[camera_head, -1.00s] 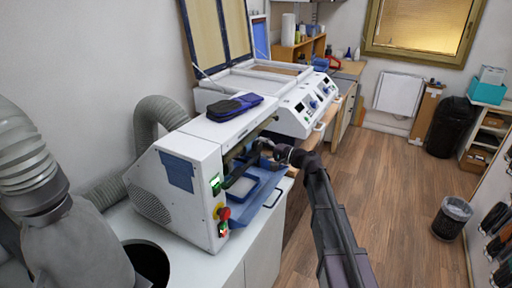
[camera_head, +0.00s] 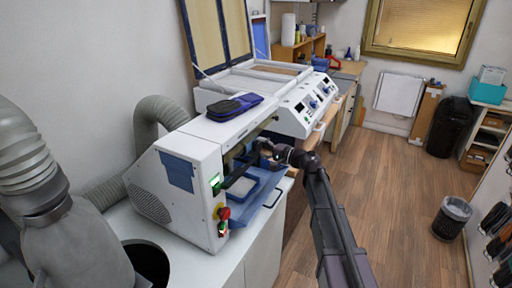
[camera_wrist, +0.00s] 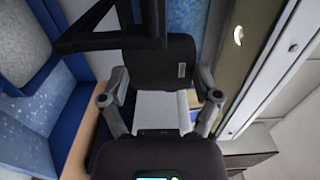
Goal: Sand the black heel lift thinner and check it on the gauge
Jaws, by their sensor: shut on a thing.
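My gripper (camera_head: 266,152) reaches into the open front of the white sanding machine (camera_head: 186,186), above its blue tray (camera_head: 268,198). In the wrist view my gripper (camera_wrist: 160,82) has its two grey fingers on either side of a dark block. It is shut on this block, which looks like the black heel lift (camera_wrist: 163,62). In the head view the lift is too small and too shadowed to tell. Whether it touches the abrasive cannot be told. I cannot make out the gauge in either view.
A blue and black pouch (camera_head: 234,107) lies on top of the machine. A red and yellow stop knob (camera_head: 224,212) is on its front end. Another white machine (camera_head: 297,112) with an open lid stands behind. The wooden floor (camera_head: 390,200) to the right is clear up to a bin (camera_head: 451,219).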

